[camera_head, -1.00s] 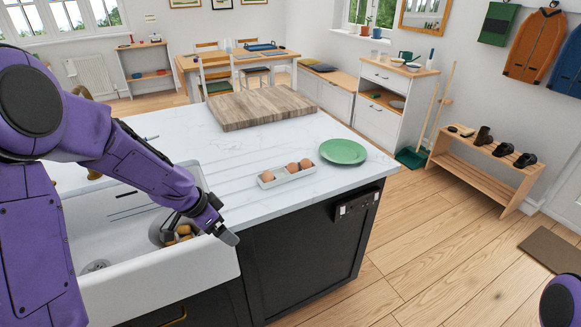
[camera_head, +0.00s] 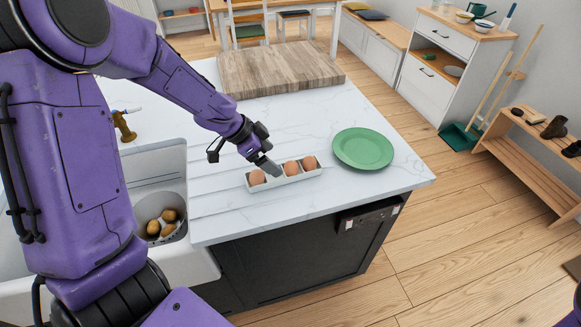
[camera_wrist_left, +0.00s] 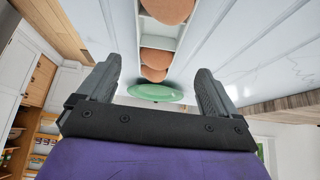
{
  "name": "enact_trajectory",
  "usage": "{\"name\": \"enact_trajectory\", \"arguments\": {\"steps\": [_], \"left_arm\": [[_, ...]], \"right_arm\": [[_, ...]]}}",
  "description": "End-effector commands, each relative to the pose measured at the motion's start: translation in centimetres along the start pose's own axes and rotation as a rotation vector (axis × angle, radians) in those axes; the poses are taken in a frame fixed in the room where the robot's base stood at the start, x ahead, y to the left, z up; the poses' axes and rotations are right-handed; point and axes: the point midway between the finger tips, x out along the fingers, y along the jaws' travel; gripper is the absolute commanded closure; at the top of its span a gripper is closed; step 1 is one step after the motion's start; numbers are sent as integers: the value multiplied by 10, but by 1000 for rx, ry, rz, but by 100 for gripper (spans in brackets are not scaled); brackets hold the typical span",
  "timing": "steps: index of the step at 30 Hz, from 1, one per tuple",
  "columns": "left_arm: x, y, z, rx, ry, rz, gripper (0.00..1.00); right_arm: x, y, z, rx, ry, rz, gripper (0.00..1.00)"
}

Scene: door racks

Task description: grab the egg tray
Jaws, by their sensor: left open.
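The white egg tray (camera_head: 284,176) lies on the marble counter and holds brown eggs (camera_head: 291,168). In the left wrist view the tray (camera_wrist_left: 158,28) runs up the middle of the picture with its eggs (camera_wrist_left: 166,10). My left gripper (camera_head: 270,168) is open over the tray in the head view, its fingers partly covering the tray between the eggs. In the wrist view its two fingers stand apart, one on each side of the tray's line, with nothing between them held. Whether a finger touches the tray cannot be told. My right gripper is not in view.
A green plate (camera_head: 363,148) lies just right of the tray. A wooden board (camera_head: 280,68) lies behind it. The sink (camera_head: 155,165), with a container of potato-like items (camera_head: 162,222), is to the left. The counter's front edge is close to the tray.

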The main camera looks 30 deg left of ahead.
Motion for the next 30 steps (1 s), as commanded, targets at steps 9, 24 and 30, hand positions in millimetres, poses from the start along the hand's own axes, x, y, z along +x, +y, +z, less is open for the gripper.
{"name": "enact_trajectory", "arguments": {"steps": [9, 24, 30], "left_arm": [[47, -4, 1, -6, -8, 5, 7], [75, -4, 2, -3, -3, 1, 36], [75, -4, 2, -3, -3, 1, 66]], "right_arm": [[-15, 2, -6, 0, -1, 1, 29], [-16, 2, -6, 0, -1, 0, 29], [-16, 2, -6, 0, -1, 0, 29]]}}
